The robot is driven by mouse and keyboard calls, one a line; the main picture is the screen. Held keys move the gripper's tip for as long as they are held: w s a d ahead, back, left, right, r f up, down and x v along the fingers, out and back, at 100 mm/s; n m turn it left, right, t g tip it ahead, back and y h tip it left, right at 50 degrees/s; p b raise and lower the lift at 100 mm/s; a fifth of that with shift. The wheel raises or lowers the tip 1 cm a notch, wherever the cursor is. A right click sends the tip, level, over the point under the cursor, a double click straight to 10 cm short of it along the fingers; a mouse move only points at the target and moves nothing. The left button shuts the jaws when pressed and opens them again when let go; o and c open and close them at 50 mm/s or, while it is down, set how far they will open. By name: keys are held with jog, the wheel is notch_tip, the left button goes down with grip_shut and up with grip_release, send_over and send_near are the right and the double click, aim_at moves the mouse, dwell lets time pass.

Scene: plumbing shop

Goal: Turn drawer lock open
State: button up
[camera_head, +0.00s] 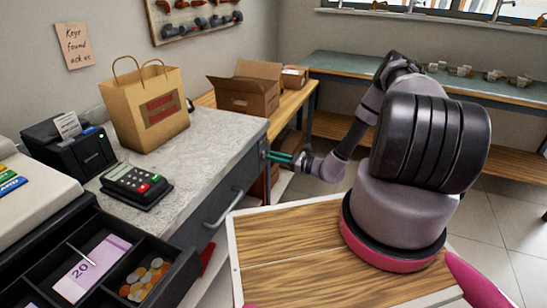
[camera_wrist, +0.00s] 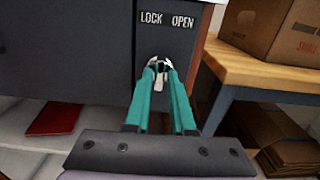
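The drawer lock is a small silver turn piece (camera_wrist: 159,63) on the dark cabinet front, under the white words LOCK and OPEN (camera_wrist: 167,20). My gripper (camera_wrist: 159,73) has its two teal fingertips one on each side of the silver piece, seemingly touching it. The fingertips cover part of the lock, so its exact angle is hard to tell. In the head view my gripper (camera_head: 278,157) reaches the right end of the counter front, where the lock itself is hidden. The grey drawer (camera_head: 223,207) with a long bar handle looks shut.
The counter (camera_head: 215,135) carries a paper bag (camera_head: 145,105), a card terminal (camera_head: 136,184) and a printer (camera_head: 68,147). An open cash drawer (camera_head: 180,274) juts out at the lower left. A wooden table (camera_wrist: 247,69) with a cardboard box (camera_wrist: 270,28) stands close right of the lock.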

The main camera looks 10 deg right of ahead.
jog(key=shift+o, duration=0.9)
jog(key=v, duration=1)
jog(key=shift+s+d, duration=0.25)
jog(key=shift+d, duration=0.05)
